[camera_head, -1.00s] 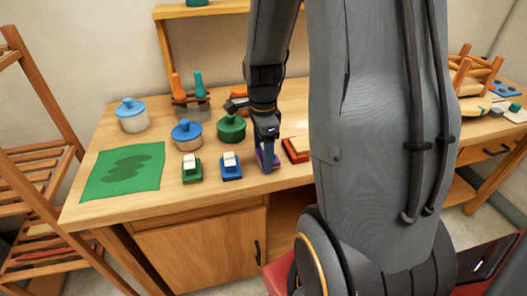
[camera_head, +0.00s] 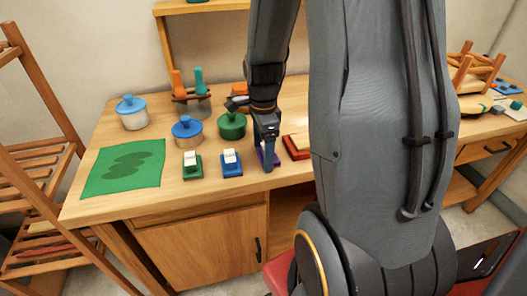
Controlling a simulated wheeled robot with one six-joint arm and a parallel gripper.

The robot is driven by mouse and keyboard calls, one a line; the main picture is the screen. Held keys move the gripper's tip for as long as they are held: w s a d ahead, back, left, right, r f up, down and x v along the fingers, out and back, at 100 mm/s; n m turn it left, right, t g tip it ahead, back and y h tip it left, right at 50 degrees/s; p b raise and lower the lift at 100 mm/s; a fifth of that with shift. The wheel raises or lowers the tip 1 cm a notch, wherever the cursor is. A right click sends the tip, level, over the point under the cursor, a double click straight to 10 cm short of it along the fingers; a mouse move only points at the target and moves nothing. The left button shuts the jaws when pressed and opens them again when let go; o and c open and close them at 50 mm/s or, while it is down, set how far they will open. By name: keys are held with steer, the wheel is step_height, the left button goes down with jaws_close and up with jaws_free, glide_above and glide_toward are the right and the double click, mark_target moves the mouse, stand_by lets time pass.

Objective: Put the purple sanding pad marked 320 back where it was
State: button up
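The purple sanding pad (camera_head: 276,160) sits at or just above the workbench top, to the right of the blue pad. My gripper (camera_head: 267,163) points down over it, and its dark fingers hide most of the pad. Slivers of purple show on both sides of the fingers. The 320 marking cannot be read. I cannot tell whether the fingers grip the pad or only stand around it, nor whether the pad touches the bench.
To the left stand a blue pad (camera_head: 231,163) and a green pad (camera_head: 191,166). A red pad (camera_head: 296,147) lies close on the right, partly behind my arm. Lidded pots, including a green one (camera_head: 232,126), stand behind. A green mat (camera_head: 122,169) lies left.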

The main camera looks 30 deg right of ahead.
steer(key=shift+s+a+f, duration=0.15)
steer(key=shift+s+f, duration=0.25)
steer(key=shift+s, duration=0.05)
steer(key=shift+r+b, duration=0.2)
steer(key=shift+b, duration=0.1)
step_height(320, 180, up, 7)
steer(key=shift+w+r+b, duration=0.1)
steer(key=shift+r+b, duration=0.1)
steer(key=shift+b, duration=0.35)
steer(key=shift+r, duration=0.3)
steer(key=shift+a+r+n, duration=0.1)
steer(key=shift+a+n, duration=0.1)
steer(key=shift+n, duration=0.1)
steer(key=s+a+n, duration=0.1)
steer(key=a+n, duration=0.1)
steer(key=n, duration=0.1)
steer(key=s+a+f+n, duration=0.1)
steer(key=n, duration=0.1)
steer(key=a+f+n, duration=0.1)
steer(key=a+n, duration=0.1)
steer(key=n, duration=0.1)
steer(key=shift+s+a+n, duration=0.3)
steer(key=shift+s, duration=0.1)
steer(key=s+a+f+n, duration=0.2)
steer(key=s+a+n, duration=0.2)
steer(key=n, duration=0.7)
steer(key=shift+s+a+f+n, duration=0.15)
steer(key=shift+s+a+n, duration=0.25)
steer(key=shift+a, duration=0.6)
steer(key=shift+c, duration=0.5)
